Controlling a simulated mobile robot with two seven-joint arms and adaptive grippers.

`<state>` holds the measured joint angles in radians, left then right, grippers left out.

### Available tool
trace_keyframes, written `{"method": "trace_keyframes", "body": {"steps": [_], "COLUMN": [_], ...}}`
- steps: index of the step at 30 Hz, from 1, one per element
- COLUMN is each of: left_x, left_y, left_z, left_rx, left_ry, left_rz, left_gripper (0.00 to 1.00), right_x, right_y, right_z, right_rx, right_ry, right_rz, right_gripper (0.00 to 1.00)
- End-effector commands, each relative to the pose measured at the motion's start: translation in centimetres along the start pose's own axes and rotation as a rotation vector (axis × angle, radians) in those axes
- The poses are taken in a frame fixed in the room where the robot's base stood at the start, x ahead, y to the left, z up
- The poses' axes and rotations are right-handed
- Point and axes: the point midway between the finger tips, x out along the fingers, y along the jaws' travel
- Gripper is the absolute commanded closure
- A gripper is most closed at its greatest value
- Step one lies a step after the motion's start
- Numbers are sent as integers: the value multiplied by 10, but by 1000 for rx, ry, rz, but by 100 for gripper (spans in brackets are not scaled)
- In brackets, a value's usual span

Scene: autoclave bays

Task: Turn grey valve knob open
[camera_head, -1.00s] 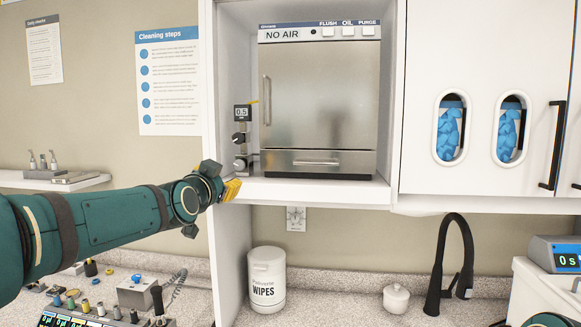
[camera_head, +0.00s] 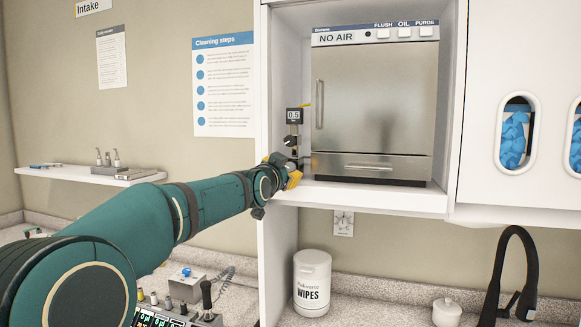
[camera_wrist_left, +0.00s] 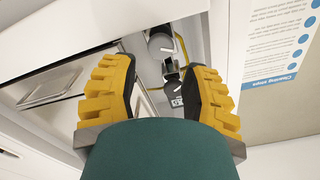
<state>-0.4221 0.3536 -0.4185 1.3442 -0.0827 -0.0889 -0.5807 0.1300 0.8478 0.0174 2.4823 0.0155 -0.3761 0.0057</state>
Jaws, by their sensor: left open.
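The grey valve knob (camera_wrist_left: 160,45) shows as a short grey cylinder beyond my fingers in the left wrist view. In the head view it is at the foot of the small valve stand, largely hidden by my gripper. A black knob (camera_head: 291,141) and a gauge reading 0.5 (camera_head: 294,115) sit above it; the gauge (camera_wrist_left: 176,98) also shows in the wrist view. My left gripper (camera_head: 293,178), with yellow fingers, is at the cabinet's left front edge, just before the valve stand. In the wrist view its fingers (camera_wrist_left: 162,68) are open and apart, with nothing held between them.
The steel autoclave (camera_head: 374,100), labelled NO AIR, stands right of the valve in the white cabinet (camera_head: 266,80). The cabinet's left wall is close to my gripper. Below are a wipes tub (camera_head: 312,280) and a black faucet (camera_head: 520,265). A shelf (camera_head: 75,173) is at left.

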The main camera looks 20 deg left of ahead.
Motion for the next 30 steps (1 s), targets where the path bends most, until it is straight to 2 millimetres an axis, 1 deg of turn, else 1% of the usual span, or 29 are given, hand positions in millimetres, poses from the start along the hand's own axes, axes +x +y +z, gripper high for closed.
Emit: {"method": "trace_keyframes", "body": {"steps": [3,6,12,18,26,27,30], "left_x": [20,36,56,62,63,62,62], "left_y": [-2,-1,-1,0,0,0,0], "left_z": [1,1,0,1,1,1,1], "left_rx": [2,0,0,-1,-1,-1,-1], "left_ry": [-4,-3,-2,-2,-1,-1,-1], "left_rz": [-1,-1,0,0,0,0,0], "left_gripper": [54,54,54,54,54,68,100], "right_x": [-7,-11,-18,-19,-19,-19,-19], "right_y": [-2,-4,-6,-6,-6,-6,-6], "right_z": [-1,-2,-2,-2,-2,-2,-2], "right_rx": [0,0,0,0,0,0,0], "right_ry": [0,0,0,0,0,0,0], "right_rz": [-1,-2,-4,-4,-4,-4,-4], "right_gripper": [53,53,53,53,53,53,53]}}
